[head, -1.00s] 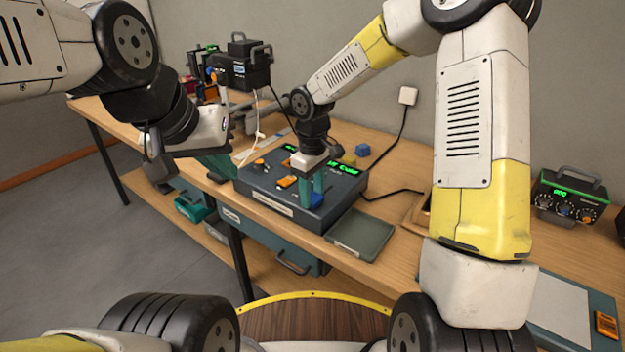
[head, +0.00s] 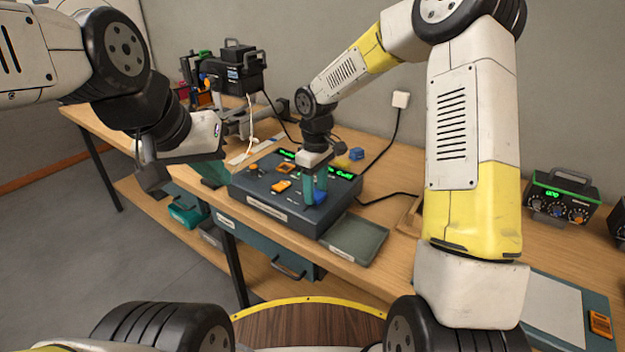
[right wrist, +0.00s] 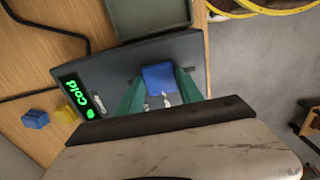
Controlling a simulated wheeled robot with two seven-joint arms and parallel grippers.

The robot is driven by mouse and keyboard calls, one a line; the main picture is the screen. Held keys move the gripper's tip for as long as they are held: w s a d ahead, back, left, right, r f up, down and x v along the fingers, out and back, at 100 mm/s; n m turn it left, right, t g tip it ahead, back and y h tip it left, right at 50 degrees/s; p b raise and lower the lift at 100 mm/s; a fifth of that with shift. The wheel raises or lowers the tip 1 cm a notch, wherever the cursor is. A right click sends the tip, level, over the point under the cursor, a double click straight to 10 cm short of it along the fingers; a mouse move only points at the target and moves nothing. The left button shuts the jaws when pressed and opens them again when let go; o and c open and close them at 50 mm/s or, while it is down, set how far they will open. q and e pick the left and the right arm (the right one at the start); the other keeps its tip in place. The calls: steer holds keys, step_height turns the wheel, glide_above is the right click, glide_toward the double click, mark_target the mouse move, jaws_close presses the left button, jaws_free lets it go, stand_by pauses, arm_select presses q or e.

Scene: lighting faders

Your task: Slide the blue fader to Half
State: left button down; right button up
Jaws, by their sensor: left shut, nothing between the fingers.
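The blue fader (head: 320,197) is a blue cap on the right part of the dark console (head: 262,203). My right gripper (head: 314,188) points down over it. In the right wrist view the blue cap (right wrist: 159,77) sits between the two teal fingers, with no clear gap on either side. A green display (right wrist: 76,92) beside it reads "Cold". I cannot make out a Half mark. My left gripper (head: 213,173) is shut and empty, left of the console and partly behind its own wrist.
A camera-like device (head: 240,75) stands behind.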

mark_target(316, 194)
steer(key=o, duration=0.3)
steer(key=shift+r, duration=0.1)
step_height(316, 194, up, 8)
steer(key=shift+f, duration=0.25)
stand_by(0.3)
